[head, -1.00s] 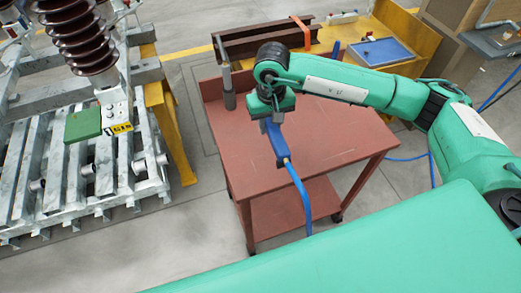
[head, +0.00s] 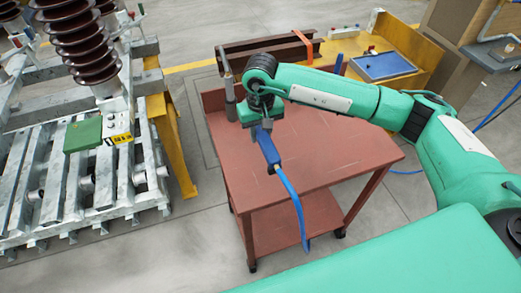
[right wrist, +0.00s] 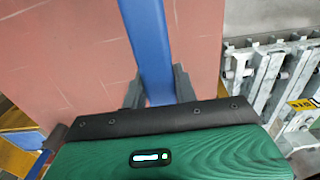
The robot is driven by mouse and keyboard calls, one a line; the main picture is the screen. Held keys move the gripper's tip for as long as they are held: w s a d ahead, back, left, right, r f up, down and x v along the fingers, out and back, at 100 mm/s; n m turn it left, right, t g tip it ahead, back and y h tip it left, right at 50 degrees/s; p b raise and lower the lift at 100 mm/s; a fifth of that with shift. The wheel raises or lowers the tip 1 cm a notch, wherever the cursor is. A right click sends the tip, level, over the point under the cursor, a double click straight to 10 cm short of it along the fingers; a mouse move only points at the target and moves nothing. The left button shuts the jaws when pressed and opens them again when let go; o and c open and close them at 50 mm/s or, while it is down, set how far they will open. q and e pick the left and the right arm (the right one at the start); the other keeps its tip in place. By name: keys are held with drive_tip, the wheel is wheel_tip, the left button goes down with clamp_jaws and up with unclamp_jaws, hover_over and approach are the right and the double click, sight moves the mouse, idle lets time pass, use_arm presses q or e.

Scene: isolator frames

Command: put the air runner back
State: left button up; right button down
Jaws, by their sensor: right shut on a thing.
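The air runner (head: 267,147) is a blue tool with a blue hose (head: 291,195) hanging from its lower end. My right gripper (head: 256,126) is shut on it above the red-brown cart (head: 320,150), toward the cart's left side. In the right wrist view, the blue body (right wrist: 148,45) runs between the two dark fingers (right wrist: 158,88). The hose hangs past the cart's front edge. A grey upright holder-like cylinder (head: 231,108) stands at the cart's back left corner, close left of my gripper. My left gripper is not in view.
A steel frame (head: 80,180) with a brown ribbed insulator (head: 75,45) and a green box (head: 83,133) stands at the left. A yellow bench (head: 418,62) with a blue tray (head: 383,66) is behind the cart. Most of the cart top is clear.

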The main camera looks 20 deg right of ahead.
wheel_tip(320, 180, down, 4)
drive_tip(key=shift+f, duration=0.25)
drive_tip(key=shift+f+p, duration=0.35)
drive_tip(key=shift+f, duration=0.2)
wheel_tip(320, 180, down, 3)
drive_tip(key=shift+f+p, duration=0.1)
drive_tip(key=shift+p, duration=0.2)
drive_tip(key=shift+w, duration=0.1)
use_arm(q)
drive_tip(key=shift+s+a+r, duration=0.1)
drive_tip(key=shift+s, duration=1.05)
use_arm(e)
drive_tip(key=shift+f, duration=0.1)
drive_tip(key=shift+f, duration=0.1)
drive_tip(key=c, duration=1.1)
unclamp_jaws()
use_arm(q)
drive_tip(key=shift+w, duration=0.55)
